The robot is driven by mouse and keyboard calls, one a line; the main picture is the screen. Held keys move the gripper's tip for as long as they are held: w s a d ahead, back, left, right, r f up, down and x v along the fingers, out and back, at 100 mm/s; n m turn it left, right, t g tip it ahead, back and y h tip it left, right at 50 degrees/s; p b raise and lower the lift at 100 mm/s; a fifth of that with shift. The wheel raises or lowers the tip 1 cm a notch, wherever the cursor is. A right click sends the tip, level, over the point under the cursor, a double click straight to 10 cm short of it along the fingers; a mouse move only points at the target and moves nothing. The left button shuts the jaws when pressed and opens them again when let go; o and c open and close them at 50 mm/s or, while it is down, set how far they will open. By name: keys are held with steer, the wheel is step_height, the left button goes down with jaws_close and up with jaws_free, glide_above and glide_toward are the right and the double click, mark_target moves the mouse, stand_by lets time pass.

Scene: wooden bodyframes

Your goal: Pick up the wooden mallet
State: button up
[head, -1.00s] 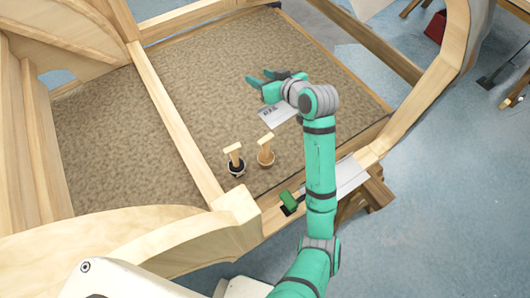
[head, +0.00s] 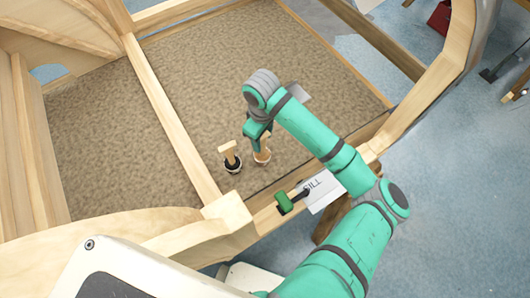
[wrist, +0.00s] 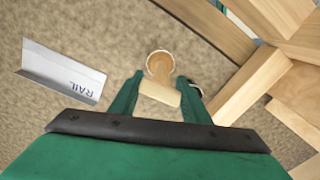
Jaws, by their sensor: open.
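Wooden beams (head: 170,120) frame the brown panel (head: 200,60). A plate marked RAIL (wrist: 62,73) lies on the panel. A plate marked SILL (head: 322,192) and a green-and-black tool (head: 285,203) lie by the front beam. The panel's far part is clear.

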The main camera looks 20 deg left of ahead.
mark_target(262, 148)
steer(key=shift+s+a+f, duration=0.15)
steer(key=shift+a+f, duration=0.15)
steer(key=shift+f, duration=0.5)
steer(key=shift+d+f, duration=0.2)
steer(key=shift+f, duration=2.45)
jaws_close()
